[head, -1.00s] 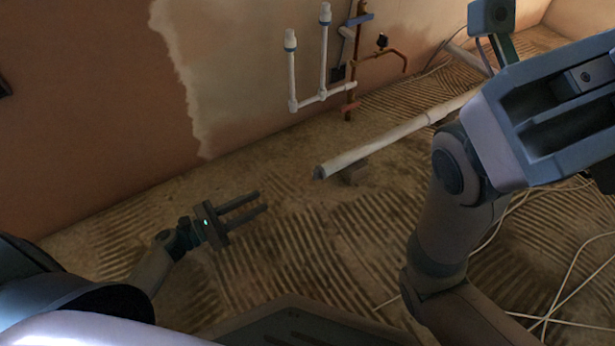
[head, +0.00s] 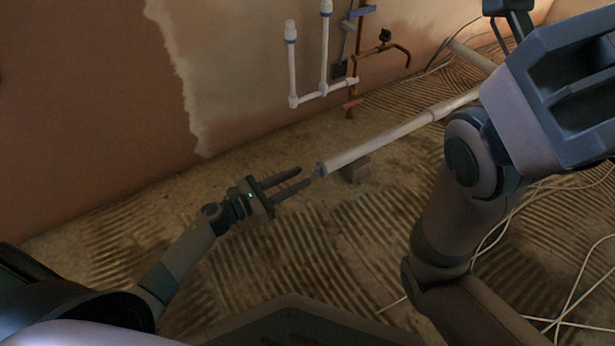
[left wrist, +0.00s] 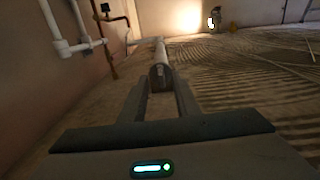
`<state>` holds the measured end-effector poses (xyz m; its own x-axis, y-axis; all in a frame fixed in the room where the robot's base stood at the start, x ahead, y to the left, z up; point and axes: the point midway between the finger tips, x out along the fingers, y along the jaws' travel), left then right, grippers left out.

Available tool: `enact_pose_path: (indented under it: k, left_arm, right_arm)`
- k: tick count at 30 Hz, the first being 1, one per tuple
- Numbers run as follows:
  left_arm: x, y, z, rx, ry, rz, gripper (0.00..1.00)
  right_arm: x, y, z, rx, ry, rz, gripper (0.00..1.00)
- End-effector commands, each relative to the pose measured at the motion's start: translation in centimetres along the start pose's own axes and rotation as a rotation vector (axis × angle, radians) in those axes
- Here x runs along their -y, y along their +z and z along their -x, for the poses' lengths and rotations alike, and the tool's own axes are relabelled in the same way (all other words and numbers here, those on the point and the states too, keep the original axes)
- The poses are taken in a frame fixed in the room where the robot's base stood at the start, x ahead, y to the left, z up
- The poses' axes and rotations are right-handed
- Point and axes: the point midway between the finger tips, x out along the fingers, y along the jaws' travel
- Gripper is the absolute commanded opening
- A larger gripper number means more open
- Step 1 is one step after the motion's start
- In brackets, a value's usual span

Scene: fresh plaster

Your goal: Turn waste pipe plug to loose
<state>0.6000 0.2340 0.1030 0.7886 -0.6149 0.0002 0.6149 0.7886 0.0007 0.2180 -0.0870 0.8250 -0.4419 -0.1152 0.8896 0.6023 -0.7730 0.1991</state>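The waste pipe (head: 390,135) is a long white pipe lying low above the ridged floor, propped on a small block. Its plug (head: 319,170) is a grey end piece at the pipe's near left end. In the left wrist view the plug (left wrist: 160,80) shows straight ahead, at the far end of the gap between the fingers. My left gripper (head: 304,178) is open, its two fingertips close to the plug. Whether the fingers touch it I cannot tell. My right arm fills the right of the head view; its gripper's fingers are not seen.
White supply pipes (head: 293,75) and a copper pipe (head: 353,60) rise along the plastered wall behind. The small block (head: 355,170) stands under the waste pipe. Loose white cables (head: 575,290) lie on the floor at right. The floor left of the gripper is clear.

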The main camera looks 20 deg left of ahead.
Motion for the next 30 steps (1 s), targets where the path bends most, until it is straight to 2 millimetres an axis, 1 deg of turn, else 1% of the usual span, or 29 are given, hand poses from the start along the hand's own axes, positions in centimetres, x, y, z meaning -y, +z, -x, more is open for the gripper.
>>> enact_pose_path:
  k: [1, 3, 9, 13, 21, 23, 24, 25, 30]
  left_arm:
    - [0.0, -0.2, -0.9, 0.002, -0.002, -0.001, 0.29]
    - [0.0, -0.2, -1.8, 0.002, 0.0, 0.0, 0.29]
    - [0.0, -0.1, -3.6, 0.0, 0.0, 0.001, 0.29]
    - [0.0, -0.1, -4.0, 0.0, 0.0, 0.001, 0.29]
    - [0.0, 0.0, -4.0, 0.0, 0.0, 0.001, 0.29]
    - [0.0, 0.0, -4.0, 0.0, 0.0, 0.001, 0.15]
    - [0.0, 0.0, -4.0, 0.0, 0.0, 0.001, 0.05]
    - [0.0, 0.0, -4.0, 0.0, 0.0, 0.001, 0.0]
    - [0.0, 0.0, -4.0, 0.0, 0.0, 0.002, 0.0]
  right_arm:
    - [-0.1, -0.2, 0.4, 0.0, 0.003, 0.008, 0.0]
    - [-0.2, -0.3, 0.5, -0.001, 0.005, 0.016, 0.0]
    - [-0.1, -0.6, 0.6, -0.01, 0.002, 0.027, 0.0]
    - [-0.2, -0.6, 0.6, -0.011, 0.001, 0.032, 0.0]
    - [-0.3, -0.5, 0.7, -0.006, -0.001, 0.036, 0.0]
    - [-0.3, -0.5, 0.7, -0.005, -0.002, 0.036, 0.0]
    - [-0.3, -0.5, 0.8, -0.004, -0.002, 0.036, 0.0]
    - [-0.3, -0.5, 0.8, -0.004, -0.002, 0.036, 0.0]
    - [-0.2, -0.4, 0.8, -0.001, -0.003, 0.033, 0.0]
